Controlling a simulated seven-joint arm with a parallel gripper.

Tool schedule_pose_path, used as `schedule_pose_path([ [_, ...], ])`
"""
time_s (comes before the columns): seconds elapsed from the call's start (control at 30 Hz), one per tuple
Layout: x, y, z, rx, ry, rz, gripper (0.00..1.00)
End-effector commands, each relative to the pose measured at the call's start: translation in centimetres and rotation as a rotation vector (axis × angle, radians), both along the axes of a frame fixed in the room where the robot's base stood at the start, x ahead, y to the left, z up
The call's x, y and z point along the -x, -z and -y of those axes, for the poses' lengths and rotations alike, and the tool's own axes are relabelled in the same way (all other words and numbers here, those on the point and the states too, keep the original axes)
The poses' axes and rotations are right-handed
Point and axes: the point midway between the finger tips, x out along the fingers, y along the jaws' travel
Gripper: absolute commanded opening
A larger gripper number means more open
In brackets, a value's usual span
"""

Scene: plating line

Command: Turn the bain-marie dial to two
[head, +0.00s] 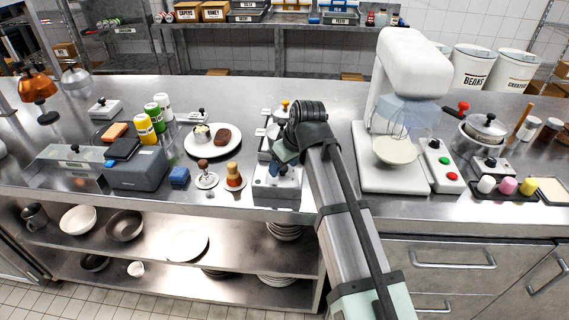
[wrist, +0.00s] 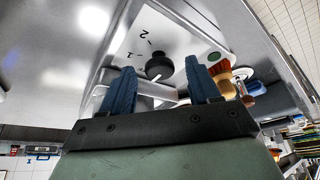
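The bain-marie (head: 277,196) is a pale box at the counter's front edge, left of the middle in the head view, partly hidden by my arm. In the wrist view its white panel (wrist: 183,32) carries the printed numbers 1 and 2 with short tick marks. The dial (wrist: 159,66) is a round black knob on this panel; I cannot tell which mark it points to. My gripper (wrist: 160,70) has two blue fingers spread apart, one on each side of the dial in this view, with no clear contact. In the head view my gripper (head: 284,160) is over the bain-marie.
Two small holders, one with a brown-and-orange item (head: 234,176), stand close to the left. A plate with food (head: 213,139) lies behind them. A white stand mixer (head: 398,110) stands to the right. A green dot (wrist: 214,56) is on the panel.

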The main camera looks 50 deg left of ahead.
Motion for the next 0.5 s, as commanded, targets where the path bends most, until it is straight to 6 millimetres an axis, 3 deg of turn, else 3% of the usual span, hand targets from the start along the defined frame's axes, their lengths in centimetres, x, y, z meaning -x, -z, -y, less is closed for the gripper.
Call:
schedule_pose_path([
  [0.07, 0.0, -0.01, 0.01, 0.0, 0.0, 0.0, 0.55],
  [0.5, 0.0, -0.01, 0.01, 0.0, 0.0, 0.0, 0.12],
])
